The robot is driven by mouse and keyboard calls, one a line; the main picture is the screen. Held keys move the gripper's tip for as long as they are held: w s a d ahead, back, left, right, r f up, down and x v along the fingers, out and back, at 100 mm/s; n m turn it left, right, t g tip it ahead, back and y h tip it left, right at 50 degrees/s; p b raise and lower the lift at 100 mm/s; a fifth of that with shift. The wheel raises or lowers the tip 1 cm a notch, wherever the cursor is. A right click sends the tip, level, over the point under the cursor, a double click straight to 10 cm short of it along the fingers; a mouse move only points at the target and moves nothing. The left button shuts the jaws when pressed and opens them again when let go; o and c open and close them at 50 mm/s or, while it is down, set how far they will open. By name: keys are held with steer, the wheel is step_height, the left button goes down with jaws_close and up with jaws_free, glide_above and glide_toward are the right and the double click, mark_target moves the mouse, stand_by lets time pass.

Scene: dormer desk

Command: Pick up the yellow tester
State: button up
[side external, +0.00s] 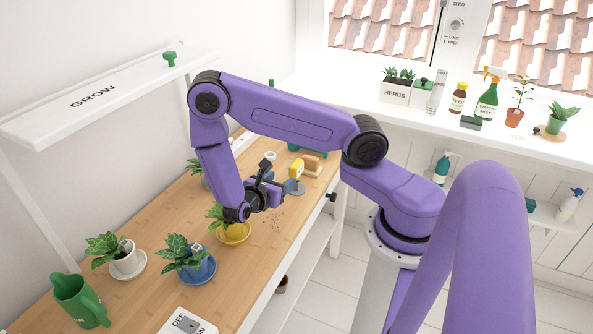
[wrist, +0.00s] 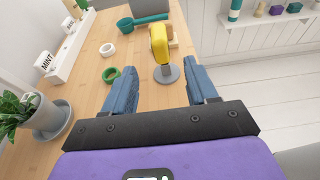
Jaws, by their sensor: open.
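The yellow tester (wrist: 159,42) stands upright on a round grey base (wrist: 166,74) on the wooden desk. In the wrist view it is straight ahead, between the lines of my two fingers and beyond their tips. The tester also shows in the side view (side external: 297,169), just right of my gripper (side external: 268,183). My gripper (wrist: 161,67) is open, with its blue-grey fingers apart and nothing between them.
A green ring (wrist: 111,75) and a white ring (wrist: 107,49) lie left of the tester. A wooden block (wrist: 174,38) is close behind it. A potted plant on a yellow saucer (side external: 233,233) stands near my gripper. The desk edge is on the right.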

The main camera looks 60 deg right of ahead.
mark_target(299, 168)
steer(key=x, duration=1.3)
steer(key=shift+d+f, duration=0.15)
steer(key=shift+d, duration=0.05)
steer(key=c, duration=1.1)
